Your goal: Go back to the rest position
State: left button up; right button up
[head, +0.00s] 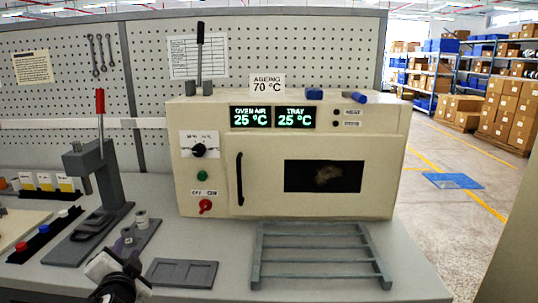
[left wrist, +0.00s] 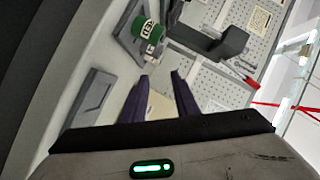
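My left gripper (head: 122,244) is low at the left of the head view, over the front of the bench. In the left wrist view its two dark fingers (left wrist: 162,88) stand apart with a gap and nothing visibly held between them. My right gripper is in neither view. The cream oven (head: 290,150) stands on the bench with its door shut. Its displays read 25 °C for oven air and tray. A blurred pale shape shows behind its dark window (head: 323,177).
A slatted grey rack (head: 318,262) lies before the oven. A red-handled press (head: 98,185) stands left. Near my left gripper are a small holder with cylinders (head: 140,222) and a flat grey tray (head: 181,273). The green-banded cylinder (left wrist: 148,38) shows in the wrist view.

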pick_arm(q)
jog(key=s+a+r+m+y, duration=0.2)
jog(key=a+r, duration=0.3)
jog(key=a, duration=0.5)
jog(key=s+a+r+m+y, duration=0.15)
jog(key=a+r, duration=0.25)
jog(key=a, duration=0.6)
jog(key=s+d+f+g+h, duration=0.15)
jog(key=s+f, duration=0.25)
jog(key=f, duration=0.4)
jog(key=s+d+f+m+h, duration=0.1)
jog(key=s+d+f+h, duration=0.15)
jog(key=f, duration=0.55)
jog(key=s+d+f+g+h, duration=0.1)
jog(key=s+d+f+h, duration=0.2)
jog(key=f, duration=0.5)
jog(key=s+d+f+g+h, duration=0.15)
jog(key=s+d+f, duration=0.25)
jog(key=s+f, duration=0.45)
jog(key=s+d+f+g+h, duration=0.1)
jog(key=s+d+f+g, duration=0.3)
jog(key=s, duration=0.7)
jog(key=s+d+f+n+t+h, duration=0.1)
jog(key=d+n, duration=0.3)
jog(key=d, duration=0.7)
jog(key=s+d+f+n+t+h, duration=0.1)
jog(key=d+n, duration=0.4)
jog(key=d, duration=0.6)
jog(key=shift+f, duration=0.4)
